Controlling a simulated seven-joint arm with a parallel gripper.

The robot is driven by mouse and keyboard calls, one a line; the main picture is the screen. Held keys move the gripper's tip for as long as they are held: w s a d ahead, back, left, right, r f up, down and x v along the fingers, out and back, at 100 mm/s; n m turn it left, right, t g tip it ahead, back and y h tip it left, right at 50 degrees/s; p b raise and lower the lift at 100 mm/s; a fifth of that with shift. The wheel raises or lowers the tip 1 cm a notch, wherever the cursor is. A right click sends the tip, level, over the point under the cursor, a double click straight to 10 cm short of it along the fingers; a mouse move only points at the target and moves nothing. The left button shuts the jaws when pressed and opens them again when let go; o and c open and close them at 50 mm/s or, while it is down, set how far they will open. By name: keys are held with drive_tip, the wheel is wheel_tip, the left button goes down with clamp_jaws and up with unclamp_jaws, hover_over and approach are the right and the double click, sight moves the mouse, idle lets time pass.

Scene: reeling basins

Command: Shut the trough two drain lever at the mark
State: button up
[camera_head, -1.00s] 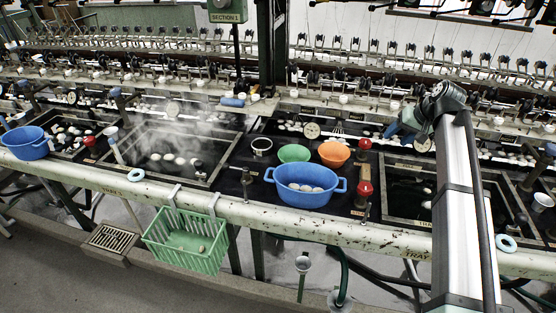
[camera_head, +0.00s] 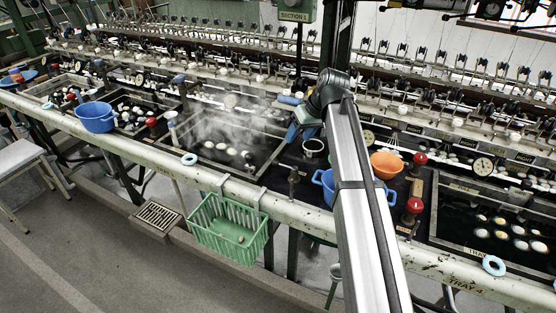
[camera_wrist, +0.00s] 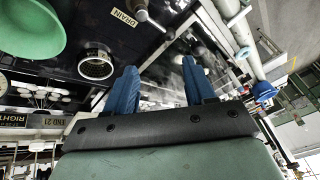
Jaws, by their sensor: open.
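A small grey lever (camera_head: 293,180) stands on the dark deck at the right corner of the steaming trough (camera_head: 225,140). In the wrist view a metal lever (camera_wrist: 150,18) shows beside a DRAIN label (camera_wrist: 124,18), partly cut off by the top edge. I cannot read a trough number or make out the mark. My gripper (camera_head: 303,122) is over the back right corner of the steaming trough, behind the lever and apart from it. In the wrist view its blue fingers (camera_wrist: 158,78) are spread and empty.
A round metal cup (camera_head: 313,147) sits just right of my gripper. A blue tub (camera_head: 325,187) is partly hidden by my arm; an orange bowl (camera_head: 386,165) and red-knobbed levers (camera_head: 413,206) stand right of it. A green basket (camera_head: 228,232) hangs on the front rail.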

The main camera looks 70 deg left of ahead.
sight(277, 161)
drive_tip(key=x, duration=0.4)
drive_tip(key=s+x, duration=0.1)
drive_tip(key=x, duration=0.9)
drive_tip(key=shift+s+a+r, duration=0.1)
drive_tip(key=shift+s+a, duration=0.1)
drive_tip(key=shift+s, duration=0.25)
drive_tip(key=shift+c, duration=0.4)
clamp_jaws()
